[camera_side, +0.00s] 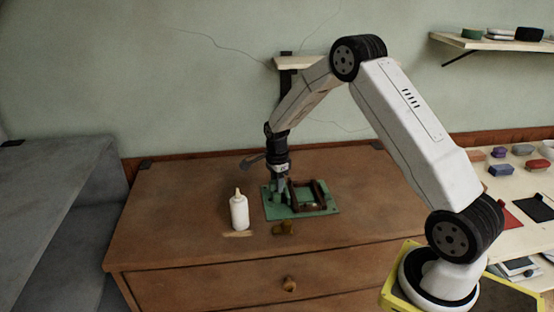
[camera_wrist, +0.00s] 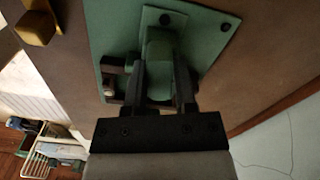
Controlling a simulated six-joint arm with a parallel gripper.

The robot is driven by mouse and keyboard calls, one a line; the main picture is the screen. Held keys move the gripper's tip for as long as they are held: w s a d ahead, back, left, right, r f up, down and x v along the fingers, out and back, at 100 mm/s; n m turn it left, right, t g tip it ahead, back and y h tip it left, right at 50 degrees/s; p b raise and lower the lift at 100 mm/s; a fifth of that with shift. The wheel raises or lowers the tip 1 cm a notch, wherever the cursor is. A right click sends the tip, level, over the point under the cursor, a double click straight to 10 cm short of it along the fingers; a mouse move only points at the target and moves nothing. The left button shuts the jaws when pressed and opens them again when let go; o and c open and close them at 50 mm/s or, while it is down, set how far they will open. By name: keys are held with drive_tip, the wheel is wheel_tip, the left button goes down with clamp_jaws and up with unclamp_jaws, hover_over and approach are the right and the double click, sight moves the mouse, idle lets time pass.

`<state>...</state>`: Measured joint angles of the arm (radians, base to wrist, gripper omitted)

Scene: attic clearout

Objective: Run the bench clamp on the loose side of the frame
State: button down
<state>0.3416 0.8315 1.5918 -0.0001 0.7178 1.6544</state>
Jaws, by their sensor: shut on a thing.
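The green bench clamp has a flat base plate (camera_side: 325,209) on the brown chest top, and the plate also shows in the wrist view (camera_wrist: 110,45). A dark brown frame (camera_side: 318,194) lies on the plate, right of my gripper. Part of it shows left of the fingers in the wrist view (camera_wrist: 112,82). My gripper (camera_side: 279,194) points down over the plate's left part. In the wrist view its two dark fingers (camera_wrist: 159,82) are shut on a green upright block (camera_wrist: 158,47) of the clamp. The frame's loose side cannot be told apart; the fingers hide part of the block.
A white bottle (camera_side: 239,213) stands left of the plate, with a thin wooden strip (camera_side: 238,234) in front. A small brown-gold piece (camera_side: 283,228) lies before the plate. The chest top (camera_side: 175,200) is clear at far left. A table (camera_side: 498,205) with small items stands right.

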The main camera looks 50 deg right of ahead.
drive_tip(key=shift+m, duration=0.4)
drive_tip(key=shift+f+m, duration=0.1)
drive_tip(key=shift+m, duration=1.9)
drive_tip(key=shift+m, duration=1.1)
drive_tip(key=shift+c, duration=2)
unclamp_jaws()
drive_tip(key=shift+r, duration=4.05)
